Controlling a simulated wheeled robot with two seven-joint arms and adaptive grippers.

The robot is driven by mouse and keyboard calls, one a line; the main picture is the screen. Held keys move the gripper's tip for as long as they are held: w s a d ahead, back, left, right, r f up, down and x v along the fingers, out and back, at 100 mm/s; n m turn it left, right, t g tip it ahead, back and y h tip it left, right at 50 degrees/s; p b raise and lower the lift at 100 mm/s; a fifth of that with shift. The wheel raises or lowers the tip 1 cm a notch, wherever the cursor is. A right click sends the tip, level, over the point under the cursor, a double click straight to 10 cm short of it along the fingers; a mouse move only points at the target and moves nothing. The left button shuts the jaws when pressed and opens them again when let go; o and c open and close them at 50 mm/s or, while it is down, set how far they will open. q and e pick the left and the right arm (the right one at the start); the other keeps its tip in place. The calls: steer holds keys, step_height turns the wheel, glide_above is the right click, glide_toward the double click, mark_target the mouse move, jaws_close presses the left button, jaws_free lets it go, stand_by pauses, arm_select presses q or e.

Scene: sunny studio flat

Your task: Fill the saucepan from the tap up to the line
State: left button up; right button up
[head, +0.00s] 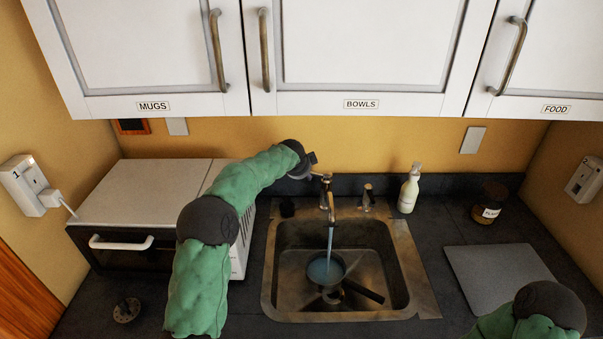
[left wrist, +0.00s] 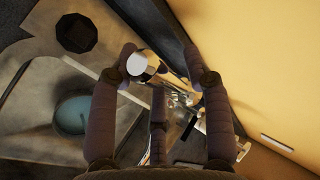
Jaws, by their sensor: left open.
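The saucepan (head: 326,269) sits in the sink basin (head: 285,237), its dark handle pointing to the lower right. Bluish water lies in it, and a stream falls into it from the tap (head: 331,205). The pan also shows at the left of the left wrist view (left wrist: 72,115). I cannot make out a line in it. My left gripper (head: 308,170) is at the tap's left side, behind the basin. In the left wrist view its open fingers (left wrist: 163,60) are spread around a round chrome tap part (left wrist: 141,67); contact is unclear. My right gripper is out of view.
A white-topped oven (head: 140,190) stands left of the sink. A soap bottle (head: 409,188), a labelled jar (head: 491,200) and a grey board (head: 500,275) are on the right counter. A drain plug-like disc (head: 126,310) lies at lower left. Cupboards (head: 365,45) hang above.

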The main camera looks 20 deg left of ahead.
arm_select(q)
jaws_close()
steer(key=shift+s+a+f+h+p, duration=0.1)
steer(key=shift+a+f+h+p, duration=0.15)
steer(key=shift+h+p, duration=0.5)
steer(key=shift+f+n+p, duration=0.3)
steer(key=shift+f+p, duration=0.25)
steer(key=shift+p, duration=0.1)
steer(key=shift+d, duration=0.1)
jaws_free()
steer(key=shift+f, duration=0.1)
steer(key=shift+r, duration=0.2)
steer(key=v, duration=1.1)
steer(key=shift+s, duration=0.4)
